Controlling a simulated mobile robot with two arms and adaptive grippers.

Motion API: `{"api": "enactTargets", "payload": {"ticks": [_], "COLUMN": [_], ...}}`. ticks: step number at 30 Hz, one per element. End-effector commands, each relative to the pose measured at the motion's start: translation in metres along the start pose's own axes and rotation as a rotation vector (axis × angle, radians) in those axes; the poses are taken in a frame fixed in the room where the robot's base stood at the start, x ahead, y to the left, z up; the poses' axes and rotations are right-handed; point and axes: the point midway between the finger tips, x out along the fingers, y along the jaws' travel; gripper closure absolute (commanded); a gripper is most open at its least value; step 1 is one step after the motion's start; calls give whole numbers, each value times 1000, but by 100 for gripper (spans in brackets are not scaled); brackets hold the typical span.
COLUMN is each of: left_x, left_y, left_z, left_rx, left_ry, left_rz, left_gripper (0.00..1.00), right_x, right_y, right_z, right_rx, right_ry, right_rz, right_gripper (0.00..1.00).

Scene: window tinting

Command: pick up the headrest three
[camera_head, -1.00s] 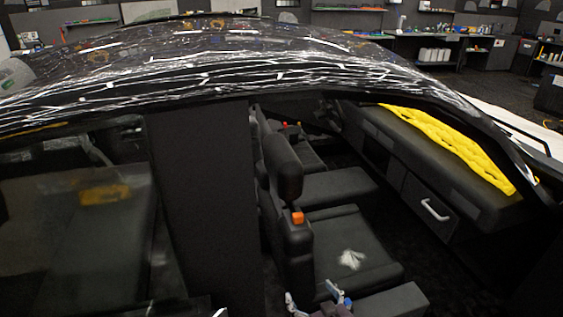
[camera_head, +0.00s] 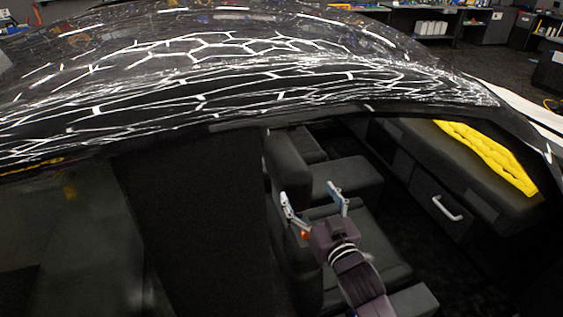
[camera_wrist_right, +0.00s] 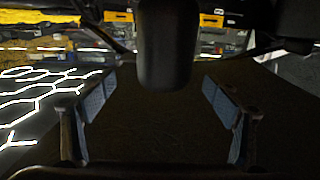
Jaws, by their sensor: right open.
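A dark headrest (camera_head: 286,160) stands upright on top of the near front seat. My right gripper (camera_head: 309,193) is inside the car just below and to the right of this headrest, with its two fingers spread and nothing between them. In the right wrist view a dark rounded headrest (camera_wrist_right: 167,45) appears upright at the top centre, beyond the open fingers (camera_wrist_right: 160,95). Whether the fingers touch it cannot be told. My left gripper is not in view.
The car's roof edge (camera_head: 230,125) and dark door pillar (camera_head: 200,220) lie close around the opening. A yellow quilted cloth (camera_head: 490,157) lies on the dashboard at right.

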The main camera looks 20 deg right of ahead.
Motion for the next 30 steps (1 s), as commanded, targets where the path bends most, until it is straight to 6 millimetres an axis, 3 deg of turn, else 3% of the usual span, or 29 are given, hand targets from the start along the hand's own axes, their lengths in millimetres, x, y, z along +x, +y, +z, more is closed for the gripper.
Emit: {"api": "enactTargets", "payload": {"ticks": [4,13,22,30], "left_x": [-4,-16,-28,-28], "left_y": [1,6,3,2], "left_z": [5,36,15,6], "left_rx": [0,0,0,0], "left_ry": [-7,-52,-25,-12], "left_rz": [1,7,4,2], "left_gripper": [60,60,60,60], "right_x": [9,37,72,78], "right_y": [0,-2,-7,-7], "right_z": [-3,0,6,8], "right_rx": [0,1,0,0], "right_ry": [4,1,2,2], "right_rz": [0,1,0,0], "right_gripper": [18,18,18,18]}}
